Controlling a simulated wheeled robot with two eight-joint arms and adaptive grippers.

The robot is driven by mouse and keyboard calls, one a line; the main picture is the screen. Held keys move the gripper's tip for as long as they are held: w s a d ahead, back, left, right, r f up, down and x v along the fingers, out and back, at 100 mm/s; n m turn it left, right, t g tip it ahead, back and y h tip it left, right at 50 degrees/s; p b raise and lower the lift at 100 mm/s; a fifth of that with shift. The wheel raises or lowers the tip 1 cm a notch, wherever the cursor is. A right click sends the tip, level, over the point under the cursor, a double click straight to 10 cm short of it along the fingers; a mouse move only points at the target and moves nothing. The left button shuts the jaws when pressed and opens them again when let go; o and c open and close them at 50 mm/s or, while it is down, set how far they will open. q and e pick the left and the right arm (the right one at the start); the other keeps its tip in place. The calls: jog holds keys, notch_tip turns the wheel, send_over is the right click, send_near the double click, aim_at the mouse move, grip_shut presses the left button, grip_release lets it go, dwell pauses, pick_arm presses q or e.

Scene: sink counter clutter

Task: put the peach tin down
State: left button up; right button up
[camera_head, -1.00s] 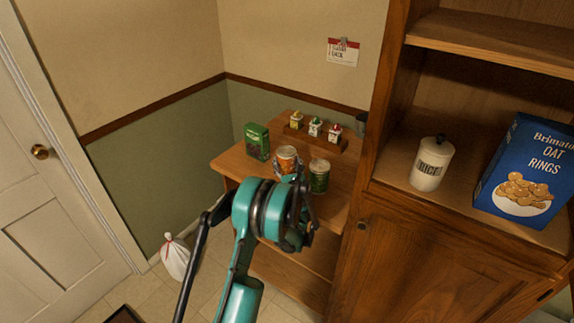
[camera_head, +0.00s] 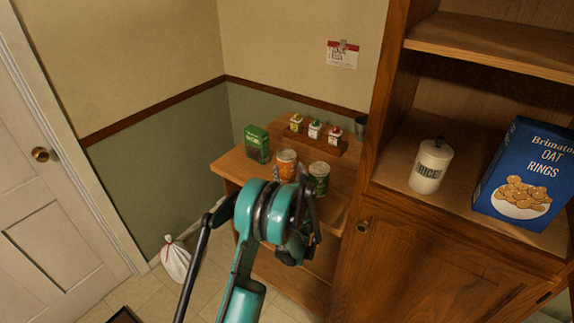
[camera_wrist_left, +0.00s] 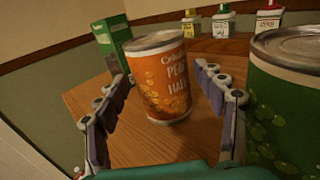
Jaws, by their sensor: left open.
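The peach tin (camera_head: 286,163), orange with a silver lid, stands on the wooden cart top (camera_head: 230,164). In the left wrist view the peach tin (camera_wrist_left: 160,80) looks upright on the wood, its label facing my gripper. My left gripper (camera_head: 289,178) is at its near side. In the wrist view the open fingers of the left gripper (camera_wrist_left: 163,88) are spread to either side of the tin, with gaps visible. My right gripper is not in view.
A green tin (camera_head: 318,178) stands close to the right of the gripper. A green box (camera_head: 257,144) stands left behind. A wooden rack (camera_head: 322,140) with several small bottles and a dark cup (camera_head: 361,126) are at the back. A tall cabinet (camera_head: 385,140) borders the right.

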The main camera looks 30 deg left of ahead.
pick_arm(q)
jog(key=v, duration=0.8)
jog(key=shift+s+d+p, duration=0.25)
jog(key=shift+s+p, duration=0.05)
jog(key=shift+p, duration=0.05)
